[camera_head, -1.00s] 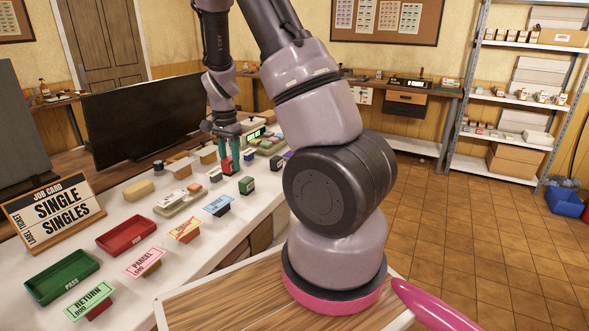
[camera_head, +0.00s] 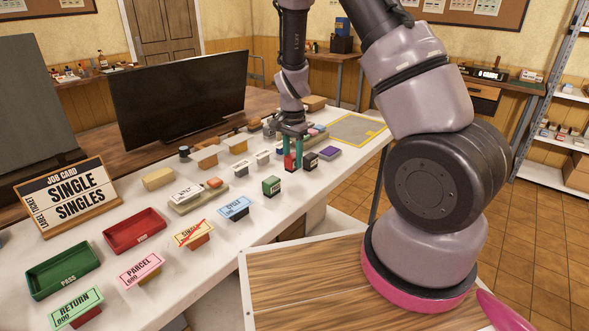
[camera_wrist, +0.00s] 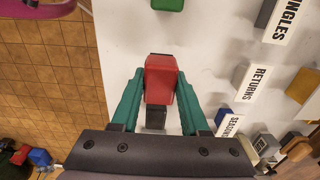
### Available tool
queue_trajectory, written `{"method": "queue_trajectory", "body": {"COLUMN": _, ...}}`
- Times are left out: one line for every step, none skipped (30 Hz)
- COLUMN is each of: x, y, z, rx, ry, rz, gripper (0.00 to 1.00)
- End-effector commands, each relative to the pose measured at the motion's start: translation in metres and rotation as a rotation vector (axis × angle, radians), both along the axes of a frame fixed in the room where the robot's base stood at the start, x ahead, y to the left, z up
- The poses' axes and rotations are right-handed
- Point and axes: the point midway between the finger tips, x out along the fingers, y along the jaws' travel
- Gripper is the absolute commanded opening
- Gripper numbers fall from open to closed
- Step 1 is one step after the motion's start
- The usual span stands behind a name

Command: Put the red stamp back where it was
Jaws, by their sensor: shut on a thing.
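My gripper (camera_head: 293,161) is shut on the red stamp (camera_wrist: 160,76), with a green finger on each side of it in the wrist view. In the head view only a narrow strip of red shows between the fingers. They are over the white counter (camera_head: 215,265), behind and to the right of a green stamp (camera_head: 271,186). A dark stamp (camera_head: 310,161) stands just to the right of the fingers. I cannot tell whether the red stamp touches the counter. A dark block (camera_wrist: 156,117) shows below it in the wrist view.
A purple block (camera_head: 330,153) lies right of the gripper. Labels reading SINGLES (camera_wrist: 289,20) and RETURNS (camera_wrist: 254,84) stand along one side in the wrist view. A red tray (camera_head: 107,238), a green tray (camera_head: 38,279) and ticket stamps are at front left. A monitor (camera_head: 180,100) stands behind.

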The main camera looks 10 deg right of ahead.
Motion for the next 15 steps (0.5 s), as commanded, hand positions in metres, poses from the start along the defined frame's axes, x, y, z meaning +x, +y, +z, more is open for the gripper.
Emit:
{"method": "queue_trajectory", "body": {"x": 0.000, "y": 0.000, "z": -0.003, "rx": 0.000, "ry": 0.000, "rz": 0.000, "gripper": 0.09}}
{"method": "queue_trajectory", "body": {"x": 0.000, "y": 0.000, "z": -0.006, "rx": 0.000, "ry": 0.000, "rz": 0.000, "gripper": 0.09}}
{"method": "queue_trajectory", "body": {"x": 0.000, "y": -0.001, "z": -0.010, "rx": -0.001, "ry": 0.001, "rz": 0.000, "gripper": 0.09}}
{"method": "queue_trajectory", "body": {"x": -0.001, "y": -0.001, "z": -0.014, "rx": 0.000, "ry": 0.002, "rz": 0.000, "gripper": 0.09}}
{"method": "queue_trajectory", "body": {"x": 0.000, "y": -0.001, "z": -0.019, "rx": 0.000, "ry": 0.002, "rz": -0.001, "gripper": 0.09}}
{"method": "queue_trajectory", "body": {"x": 0.000, "y": -0.001, "z": -0.025, "rx": 0.000, "ry": 0.002, "rz": 0.000, "gripper": 0.09}}
{"method": "queue_trajectory", "body": {"x": -0.001, "y": -0.001, "z": -0.030, "rx": -0.001, "ry": 0.003, "rz": 0.000, "gripper": 0.09}}
{"method": "queue_trajectory", "body": {"x": 0.000, "y": -0.001, "z": -0.033, "rx": -0.001, "ry": 0.002, "rz": 0.001, "gripper": 0.09}}
{"method": "queue_trajectory", "body": {"x": 0.000, "y": 0.000, "z": -0.037, "rx": 0.000, "ry": 0.001, "rz": 0.000, "gripper": 0.09}}
{"method": "queue_trajectory", "body": {"x": 0.000, "y": 0.000, "z": -0.038, "rx": 0.001, "ry": 0.001, "rz": 0.000, "gripper": 0.09}}
{"method": "queue_trajectory", "body": {"x": 0.000, "y": 0.000, "z": -0.038, "rx": 0.001, "ry": -0.001, "rz": 0.000, "gripper": 0.09}}
{"method": "queue_trajectory", "body": {"x": 0.000, "y": 0.000, "z": -0.038, "rx": 0.001, "ry": -0.001, "rz": 0.000, "gripper": 0.09}}
{"method": "queue_trajectory", "body": {"x": 0.000, "y": 0.000, "z": -0.038, "rx": 0.001, "ry": -0.001, "rz": 0.000, "gripper": 0.09}}
{"method": "queue_trajectory", "body": {"x": 0.000, "y": 0.000, "z": -0.038, "rx": 0.001, "ry": -0.001, "rz": 0.000, "gripper": 0.09}}
{"method": "queue_trajectory", "body": {"x": 0.000, "y": 0.000, "z": -0.038, "rx": 0.001, "ry": -0.001, "rz": 0.000, "gripper": 0.09}}
